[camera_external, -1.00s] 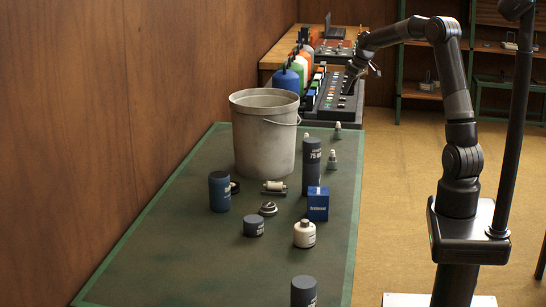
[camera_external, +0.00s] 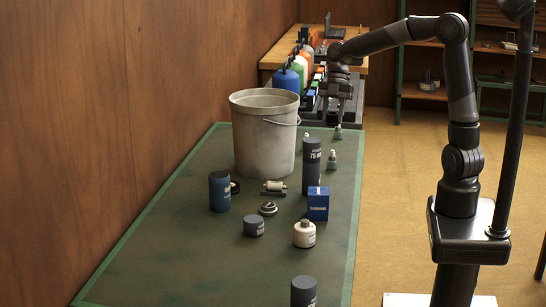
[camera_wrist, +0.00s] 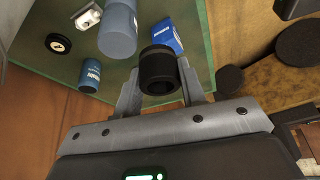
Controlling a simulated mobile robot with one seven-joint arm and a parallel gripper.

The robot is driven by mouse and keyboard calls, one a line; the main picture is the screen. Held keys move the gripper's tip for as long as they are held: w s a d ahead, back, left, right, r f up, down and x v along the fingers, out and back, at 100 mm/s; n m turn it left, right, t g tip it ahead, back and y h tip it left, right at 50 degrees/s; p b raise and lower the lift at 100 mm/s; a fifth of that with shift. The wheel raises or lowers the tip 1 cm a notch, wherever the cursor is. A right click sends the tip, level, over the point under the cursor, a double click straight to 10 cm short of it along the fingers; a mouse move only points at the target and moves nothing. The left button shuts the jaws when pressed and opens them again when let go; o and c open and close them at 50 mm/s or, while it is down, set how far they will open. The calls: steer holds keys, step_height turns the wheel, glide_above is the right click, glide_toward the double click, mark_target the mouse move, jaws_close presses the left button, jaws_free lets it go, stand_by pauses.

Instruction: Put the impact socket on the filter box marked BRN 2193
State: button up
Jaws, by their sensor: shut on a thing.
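My gripper (camera_wrist: 160,84) is shut on a black, hollow, cylindrical socket (camera_wrist: 160,66) in the wrist view. In the external view my gripper (camera_external: 336,92) is high at the far end of the green mat, near the tool tray; the socket cannot be made out there. A blue filter box (camera_external: 318,203) stands on the mat beside a tall dark cylinder. The blue box also shows in the wrist view (camera_wrist: 167,36), partly behind the socket. White lettering is on the box, but its number is too small to read.
A grey bucket (camera_external: 264,140) stands at the back of the mat. Colored bottles line the far bench. The near left mat is clear.

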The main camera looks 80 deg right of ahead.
steer(key=s+a+n+g, duration=0.1)
steer(key=s+a+n, duration=0.15)
steer(key=a, duration=0.35)
steer(key=n, duration=0.1)
glide_above(319, 193)
steer(key=d, duration=0.2)
step_height(319, 193, down, 12)
steer(key=shift+w+a+f, duration=0.1)
steer(key=shift+w+a, duration=0.05)
steer(key=shift+f, duration=2)
steer(key=o, duration=1.1)
steer(key=shift+f, duration=0.1)
steer(key=shift+c, duration=0.2)
